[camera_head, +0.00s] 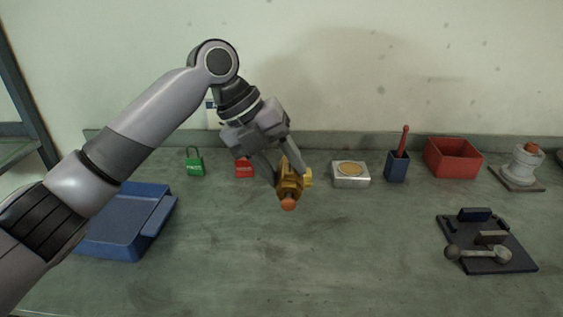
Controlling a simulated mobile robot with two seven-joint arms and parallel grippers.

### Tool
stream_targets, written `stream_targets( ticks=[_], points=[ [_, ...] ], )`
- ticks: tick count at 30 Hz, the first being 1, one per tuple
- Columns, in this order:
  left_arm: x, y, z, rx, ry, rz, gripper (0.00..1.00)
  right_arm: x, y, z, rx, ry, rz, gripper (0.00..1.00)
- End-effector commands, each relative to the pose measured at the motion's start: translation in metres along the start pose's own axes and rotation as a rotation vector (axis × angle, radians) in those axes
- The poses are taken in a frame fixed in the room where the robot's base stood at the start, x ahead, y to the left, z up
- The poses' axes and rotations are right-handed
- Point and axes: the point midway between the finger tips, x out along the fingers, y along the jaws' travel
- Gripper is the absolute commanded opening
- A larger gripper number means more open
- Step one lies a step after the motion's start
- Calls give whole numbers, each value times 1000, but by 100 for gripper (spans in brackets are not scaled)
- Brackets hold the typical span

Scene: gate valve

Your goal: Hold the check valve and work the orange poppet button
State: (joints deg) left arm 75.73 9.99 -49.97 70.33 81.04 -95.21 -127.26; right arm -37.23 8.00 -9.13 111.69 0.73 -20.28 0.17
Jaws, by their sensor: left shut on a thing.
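The check valve (290,184) is a brass-coloured body with a yellow part on its right side. Its orange poppet button (288,203) points down and toward me at the lower end. My left gripper (284,172) reaches in from the upper left and is shut on the valve, with a finger on either side of it. The valve appears held above the bench, though its exact height is hard to tell. Nothing touches the orange button. My right gripper is not in view.
A blue tray (103,247) lies at left. Along the back stand green (195,167) and red (244,170) padlocks, a metal box (351,181), a blue holder (396,172), a red bin (431,160) and a grey fitting (521,168). A dark fixture (510,258) lies right. The front middle is clear.

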Motion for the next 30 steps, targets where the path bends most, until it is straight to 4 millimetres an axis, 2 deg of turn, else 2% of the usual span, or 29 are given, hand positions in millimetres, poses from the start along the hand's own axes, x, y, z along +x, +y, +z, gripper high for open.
stream_targets(
  ticks=[30],
  points=[
    [16, 9, 0, 2, -2, -3, 8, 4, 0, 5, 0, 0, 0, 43]
  ],
)
